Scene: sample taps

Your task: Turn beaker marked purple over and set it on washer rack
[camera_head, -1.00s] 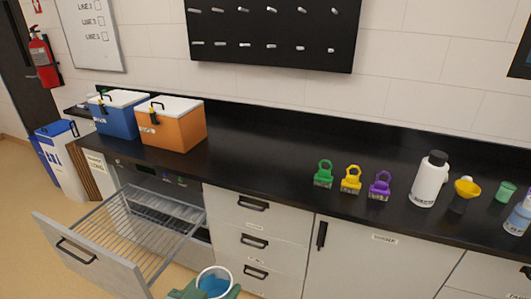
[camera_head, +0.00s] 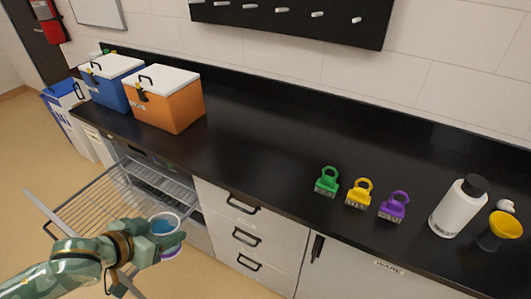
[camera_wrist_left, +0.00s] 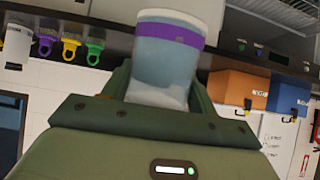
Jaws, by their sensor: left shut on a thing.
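In the head view, the purple band shows low on the beaker, below the fingers. The left wrist view is upside down; there the beaker (camera_wrist_left: 165,68) stands between the fingers (camera_wrist_left: 160,95) with its purple-banded, wider end at the picture's top. I cannot tell surely which end is open. The washer rack (camera_head: 95,208) is a wire shelf, pulled out at left; my left arm covers part of it. My right gripper is not in view.
The black counter (camera_head: 250,140) carries blue (camera_head: 112,85) and orange (camera_head: 165,103) boxes, green (camera_head: 327,182), yellow (camera_head: 360,194) and purple (camera_head: 394,206) brushes, a white bottle (camera_head: 458,208) and a yellow funnel (camera_head: 503,227). Bare wires show on the rack's left side.

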